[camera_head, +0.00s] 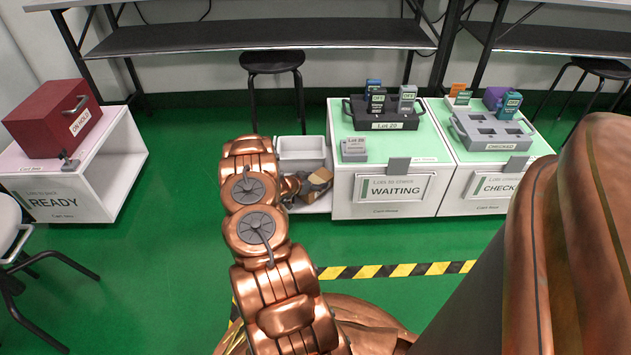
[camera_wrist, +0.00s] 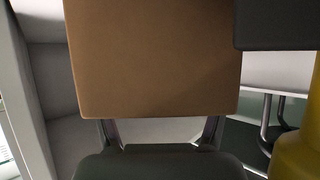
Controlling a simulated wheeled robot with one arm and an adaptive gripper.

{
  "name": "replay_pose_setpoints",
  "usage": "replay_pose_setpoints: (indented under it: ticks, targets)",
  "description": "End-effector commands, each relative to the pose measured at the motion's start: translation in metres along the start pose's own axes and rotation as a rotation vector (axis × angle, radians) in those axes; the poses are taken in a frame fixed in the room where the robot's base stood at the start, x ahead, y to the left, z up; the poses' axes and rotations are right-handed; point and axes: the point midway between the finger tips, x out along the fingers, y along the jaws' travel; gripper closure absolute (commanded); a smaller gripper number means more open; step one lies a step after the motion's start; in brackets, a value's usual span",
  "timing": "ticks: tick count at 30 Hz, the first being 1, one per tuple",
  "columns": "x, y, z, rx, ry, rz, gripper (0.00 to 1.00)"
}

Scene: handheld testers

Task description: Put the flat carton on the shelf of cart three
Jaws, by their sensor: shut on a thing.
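The flat carton is a plain brown board-like box (camera_wrist: 155,60) that fills the upper middle of the wrist view. In the head view a small brown part of it (camera_head: 320,176) shows just right of my arm. My gripper (camera_head: 304,187) is shut on the carton, low at the front of a white open unit (camera_head: 318,204); my arm hides much of both. Pale walls stand close to the carton's left in the wrist view. I cannot tell whether the carton touches a shelf.
A WAITING cart (camera_head: 347,205) and a CHECKED cart (camera_head: 465,195) stand right of my gripper, with testers in trays on top. A READY cart (camera_head: 125,165) with a red box (camera_head: 50,118) stands left. A black stool (camera_head: 272,62) is behind. Green floor is clear at left centre.

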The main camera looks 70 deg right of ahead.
Motion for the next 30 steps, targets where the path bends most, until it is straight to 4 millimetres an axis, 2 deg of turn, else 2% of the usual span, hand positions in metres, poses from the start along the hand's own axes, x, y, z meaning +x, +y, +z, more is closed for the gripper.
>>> replay_pose_setpoints:
  ticks: [20,21,28,30]
  targets:
    - [0.0047,-0.0007,0.0098,-0.001,0.000,-0.001,0.80]
    - [0.0048,-0.0007,0.0098,-0.001,0.000,-0.001,0.26]
    - [0.0048,-0.0006,0.0094,0.000,0.000,-0.001,0.02]
    - [0.0048,-0.0005,0.0094,0.000,0.000,-0.001,0.00]
